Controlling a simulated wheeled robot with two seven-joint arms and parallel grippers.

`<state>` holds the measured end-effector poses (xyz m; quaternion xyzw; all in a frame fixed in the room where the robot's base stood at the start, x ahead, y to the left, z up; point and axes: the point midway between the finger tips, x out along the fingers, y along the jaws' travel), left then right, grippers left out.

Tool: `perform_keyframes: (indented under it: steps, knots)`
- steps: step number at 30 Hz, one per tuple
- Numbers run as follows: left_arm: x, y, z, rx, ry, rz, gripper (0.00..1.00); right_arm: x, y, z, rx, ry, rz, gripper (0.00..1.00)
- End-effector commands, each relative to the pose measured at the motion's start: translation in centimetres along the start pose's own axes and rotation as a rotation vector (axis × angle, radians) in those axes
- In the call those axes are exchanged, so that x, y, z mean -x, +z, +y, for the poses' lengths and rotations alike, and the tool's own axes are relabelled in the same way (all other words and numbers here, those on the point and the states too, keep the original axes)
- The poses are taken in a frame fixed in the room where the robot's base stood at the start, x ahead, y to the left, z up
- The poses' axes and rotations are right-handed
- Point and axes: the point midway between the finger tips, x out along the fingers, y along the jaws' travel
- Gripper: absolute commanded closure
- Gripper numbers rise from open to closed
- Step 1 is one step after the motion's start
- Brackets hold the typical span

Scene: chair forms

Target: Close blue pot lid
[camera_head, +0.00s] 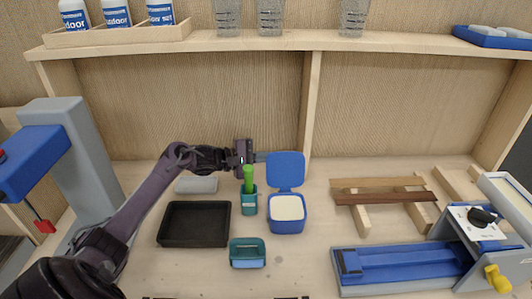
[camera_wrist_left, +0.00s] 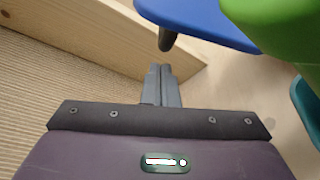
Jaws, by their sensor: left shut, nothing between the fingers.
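The blue pot (camera_head: 287,222) stands on the workbench with pale contents showing in its opening. Its blue lid (camera_head: 286,169) stands open and upright at the back of the pot. My left gripper (camera_head: 262,157) is shut and empty, behind the green thing in the teal cup and close to the lid's left edge. In the left wrist view the shut fingers (camera_wrist_left: 162,85) point toward the lid (camera_wrist_left: 195,22), which shows as a blue plate. I cannot tell whether they touch it. My right gripper is not in view.
A teal cup (camera_head: 249,206) holding a bright green thing (camera_head: 249,180) stands just left of the pot. A teal box (camera_head: 247,256), a black tray (camera_head: 163,229) and wooden bars (camera_head: 385,197) are nearby. A shelf (camera_head: 240,40) runs above the bench.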

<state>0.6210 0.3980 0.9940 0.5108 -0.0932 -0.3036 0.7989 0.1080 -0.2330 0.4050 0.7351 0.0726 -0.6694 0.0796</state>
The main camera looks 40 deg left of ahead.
Motion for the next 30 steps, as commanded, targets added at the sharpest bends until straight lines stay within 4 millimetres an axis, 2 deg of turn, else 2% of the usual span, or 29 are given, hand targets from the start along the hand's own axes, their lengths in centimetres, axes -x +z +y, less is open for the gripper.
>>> perform_keyframes:
  steps: [6, 17, 20, 25, 30]
  knots:
    - [0.4, 1.2, 0.0, 0.001, 0.0, 0.0, 1.0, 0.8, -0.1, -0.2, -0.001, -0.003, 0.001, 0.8]
    - [0.5, 1.3, 0.0, 0.0, 0.001, 0.001, 1.0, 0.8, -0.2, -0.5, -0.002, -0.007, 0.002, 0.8]
    - [0.6, 1.7, 0.3, -0.023, 0.009, -0.001, 1.0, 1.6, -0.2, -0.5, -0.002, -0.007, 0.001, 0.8]
    - [1.0, 3.0, 1.0, -0.14, 0.051, -0.002, 1.0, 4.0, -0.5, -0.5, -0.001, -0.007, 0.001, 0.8]
    - [1.3, 3.7, 0.9, -0.241, 0.086, -0.001, 1.0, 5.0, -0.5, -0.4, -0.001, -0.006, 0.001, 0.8]
